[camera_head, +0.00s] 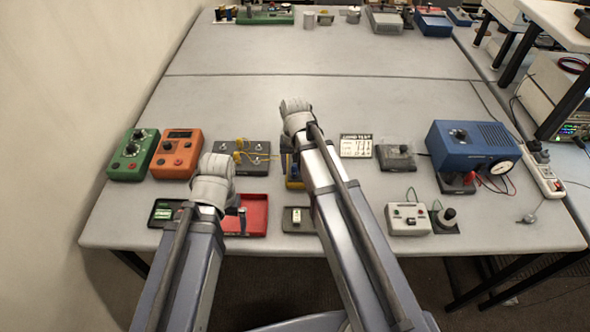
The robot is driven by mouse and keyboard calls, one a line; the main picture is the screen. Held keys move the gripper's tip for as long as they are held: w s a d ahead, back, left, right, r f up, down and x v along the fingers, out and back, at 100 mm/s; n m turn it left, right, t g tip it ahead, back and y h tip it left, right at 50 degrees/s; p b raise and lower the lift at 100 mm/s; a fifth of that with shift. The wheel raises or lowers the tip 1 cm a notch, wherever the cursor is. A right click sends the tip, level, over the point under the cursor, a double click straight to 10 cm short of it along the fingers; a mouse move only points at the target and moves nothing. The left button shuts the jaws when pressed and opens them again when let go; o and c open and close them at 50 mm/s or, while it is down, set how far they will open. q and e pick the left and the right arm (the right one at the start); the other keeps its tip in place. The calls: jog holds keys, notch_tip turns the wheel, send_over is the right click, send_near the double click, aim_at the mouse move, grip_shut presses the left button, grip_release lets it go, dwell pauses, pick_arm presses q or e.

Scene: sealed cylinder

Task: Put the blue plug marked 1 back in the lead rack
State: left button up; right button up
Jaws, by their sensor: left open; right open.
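My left gripper (238,211) hangs from its pale wrist over the red tray (257,214); it is open, its fingers small and partly hidden. My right gripper (288,150) is open and mostly hidden beside its own arm, above a small blue and yellow item (293,177). My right arm covers part of that item, and I cannot tell whether it is the lead rack. I cannot make out the blue plug marked 1 or its number. Nothing can be seen held in either gripper.
Green (133,155) and orange (177,155) boxes stand at left. A dark board with yellow leads (248,157) lies between the arms. A blue box with a gauge (472,148) and a white box (408,218) stand at right.

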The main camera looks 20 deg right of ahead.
aim_at(294, 165)
dwell(0.3)
grip_shut()
dwell(0.3)
pick_arm(q)
jog(key=shift+r, duration=0.15)
pick_arm(e)
jog(key=shift+r, duration=0.15)
dwell(0.9)
pick_arm(q)
jog(key=shift+r+p, duration=2.85)
jog(key=shift+p, duration=0.2)
pick_arm(e)
jog(key=shift+r, duration=2.9)
jog(key=shift+a, duration=0.1)
